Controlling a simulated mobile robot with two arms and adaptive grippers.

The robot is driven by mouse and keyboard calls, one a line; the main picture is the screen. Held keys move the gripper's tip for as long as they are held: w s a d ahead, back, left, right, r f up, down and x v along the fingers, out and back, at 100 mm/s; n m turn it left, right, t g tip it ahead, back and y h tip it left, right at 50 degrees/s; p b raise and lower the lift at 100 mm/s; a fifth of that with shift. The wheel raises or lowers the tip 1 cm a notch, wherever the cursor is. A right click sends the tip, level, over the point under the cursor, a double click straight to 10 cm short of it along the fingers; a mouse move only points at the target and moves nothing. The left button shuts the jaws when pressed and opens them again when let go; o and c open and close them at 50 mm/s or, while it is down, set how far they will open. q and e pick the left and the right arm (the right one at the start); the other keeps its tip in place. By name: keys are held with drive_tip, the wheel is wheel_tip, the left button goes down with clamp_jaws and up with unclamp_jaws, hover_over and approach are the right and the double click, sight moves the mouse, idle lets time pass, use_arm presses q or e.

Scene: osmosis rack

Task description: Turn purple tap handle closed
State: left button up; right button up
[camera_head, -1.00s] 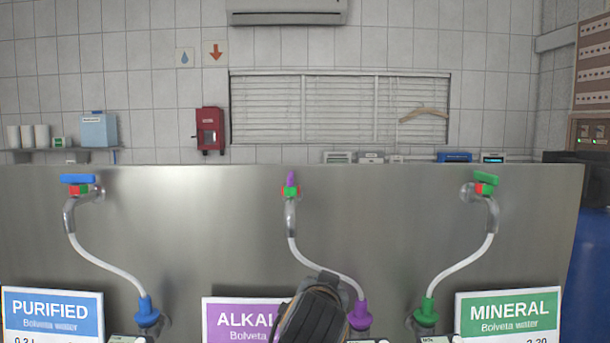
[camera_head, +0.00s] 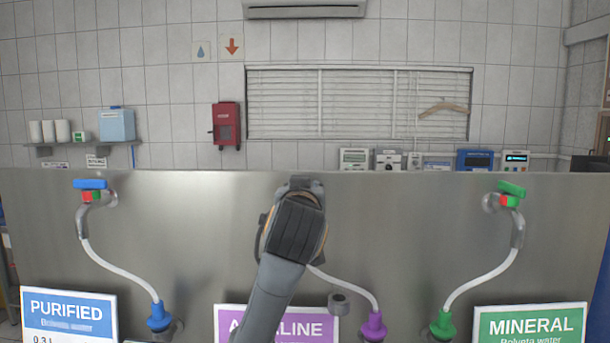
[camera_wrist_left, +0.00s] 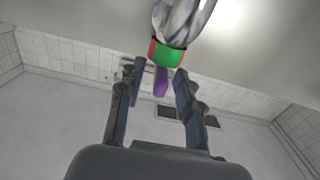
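The alkaline tap's purple handle (camera_wrist_left: 161,82) shows in the left wrist view, below its red and green collar (camera_wrist_left: 167,54) and grey metal spout (camera_wrist_left: 182,18). My left gripper (camera_wrist_left: 160,70) is open, with one finger on each side of the purple handle and gaps visible between handle and fingers. In the head view my left gripper (camera_head: 304,186) is raised in front of the steel panel and hides the purple handle and the upper spout. Only the lower white hose and purple nozzle (camera_head: 374,326) show there. My right gripper is in neither view.
The blue-handled tap (camera_head: 91,185) is at the left of the steel panel (camera_head: 180,240), and the green-handled tap (camera_head: 511,190) at the right. White hoses hang from both. Purified (camera_head: 68,314), Alkaline (camera_head: 290,326) and Mineral (camera_head: 530,325) signs stand below.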

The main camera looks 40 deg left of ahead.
use_arm(q)
drive_tip(key=shift+p+x, duration=0.65)
drive_tip(key=shift+x, duration=1.55)
drive_tip(key=shift+c, duration=0.2)
clamp_jaws()
